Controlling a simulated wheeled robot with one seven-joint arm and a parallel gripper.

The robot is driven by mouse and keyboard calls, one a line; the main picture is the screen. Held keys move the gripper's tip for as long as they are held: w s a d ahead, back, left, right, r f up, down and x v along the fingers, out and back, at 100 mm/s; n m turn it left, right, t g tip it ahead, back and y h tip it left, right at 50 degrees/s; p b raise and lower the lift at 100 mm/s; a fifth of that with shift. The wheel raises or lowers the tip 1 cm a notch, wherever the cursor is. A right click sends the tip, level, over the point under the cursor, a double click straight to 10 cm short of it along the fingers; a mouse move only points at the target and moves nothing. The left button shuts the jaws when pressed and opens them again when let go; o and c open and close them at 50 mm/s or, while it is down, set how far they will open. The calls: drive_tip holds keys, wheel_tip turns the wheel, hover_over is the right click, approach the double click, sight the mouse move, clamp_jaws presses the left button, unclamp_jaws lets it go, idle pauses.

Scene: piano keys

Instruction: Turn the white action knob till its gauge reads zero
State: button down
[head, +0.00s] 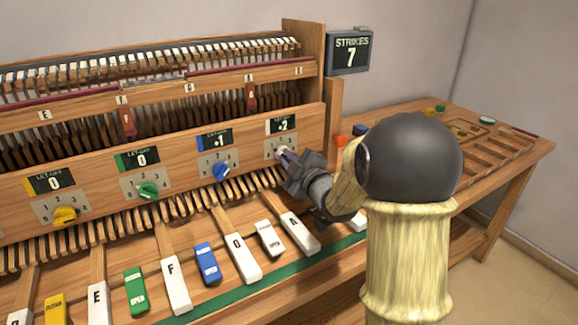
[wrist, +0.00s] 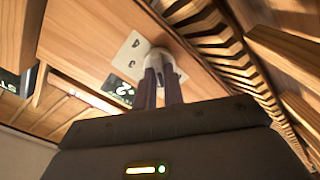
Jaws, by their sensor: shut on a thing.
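The white action knob (wrist: 157,57) sits on its pale dial plate (wrist: 128,52) on the wooden rail. In the wrist view both fingers of my gripper (wrist: 161,77) are shut on the knob, one at each side. In the head view my gripper (head: 289,156) meets the same dial at the right end of the rail and hides most of the knob. The gauge (head: 282,125) above it, with a white stripe, shows a 2 with a small sign that I cannot read surely. It also shows in the wrist view (wrist: 121,89).
The blue knob (head: 221,171) is left of my gripper; its gauge shows a signed 1. The green knob (head: 148,190) and yellow knob (head: 65,215) have gauges at 0. Piano keys (head: 240,258) lie below. A strikes display (head: 350,53) shows 7. A side bench (head: 500,150) holds small parts.

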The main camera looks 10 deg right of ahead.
drive_tip(key=shift+f+n+b, duration=0.15)
drive_tip(key=shift+n+b, duration=1.6)
drive_tip(key=shift+b, duration=0.55)
drive_tip(key=shift+f+n+b, duration=0.1)
drive_tip(key=shift+n+b, duration=1.65)
drive_tip(key=shift+b, duration=0.5)
drive_tip(key=c, duration=1.5)
unclamp_jaws()
drive_tip(key=shift+r, duration=0.1)
drive_tip(key=p+v, duration=0.2)
drive_tip(key=v, duration=1.5)
drive_tip(key=shift+s+r, duration=0.1)
drive_tip(key=shift+s, duration=0.1)
drive_tip(key=shift+w, duration=0.1)
